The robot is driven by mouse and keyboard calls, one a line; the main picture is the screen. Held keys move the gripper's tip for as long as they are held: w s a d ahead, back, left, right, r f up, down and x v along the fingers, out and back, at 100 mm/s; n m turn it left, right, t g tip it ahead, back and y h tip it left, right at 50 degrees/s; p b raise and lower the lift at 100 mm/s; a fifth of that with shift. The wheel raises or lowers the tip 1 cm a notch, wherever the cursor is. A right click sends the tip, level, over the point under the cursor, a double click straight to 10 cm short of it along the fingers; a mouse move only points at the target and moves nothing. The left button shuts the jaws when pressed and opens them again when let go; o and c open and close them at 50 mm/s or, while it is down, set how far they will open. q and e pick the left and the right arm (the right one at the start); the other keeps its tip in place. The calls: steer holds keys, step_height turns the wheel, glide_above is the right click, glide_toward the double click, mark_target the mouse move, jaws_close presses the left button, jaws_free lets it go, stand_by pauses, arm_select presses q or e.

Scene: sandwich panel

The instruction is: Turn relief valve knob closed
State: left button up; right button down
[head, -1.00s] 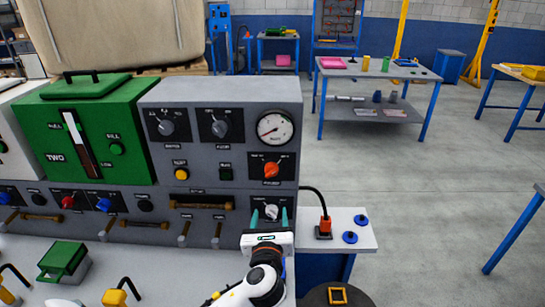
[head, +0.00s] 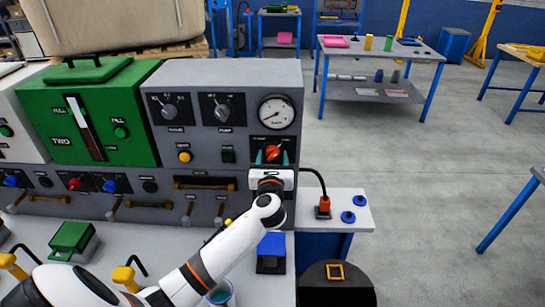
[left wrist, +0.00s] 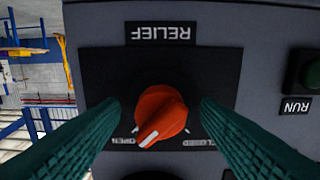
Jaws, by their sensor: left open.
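The relief valve knob (head: 273,151) is orange-red and sits on a black plate at the right side of the grey panel, below the round gauge. In the left wrist view the knob (left wrist: 161,112) shows close up under an upside-down RELIEF label. Its white mark points down and slightly left, between the OPEN and CLOSED labels, nearer OPEN. My left gripper (head: 272,158) is open, with one teal finger on each side of the knob. In the left wrist view visible gaps separate the fingers from the knob. My right gripper is not in view.
Two grey selector knobs and the gauge (head: 276,112) are above. A green RUN button (left wrist: 311,74) is beside the relief plate. A green box (head: 100,113) stands left.

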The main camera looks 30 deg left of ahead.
arm_select(q)
steer(key=shift+a, duration=0.1)
steer(key=c, duration=1)
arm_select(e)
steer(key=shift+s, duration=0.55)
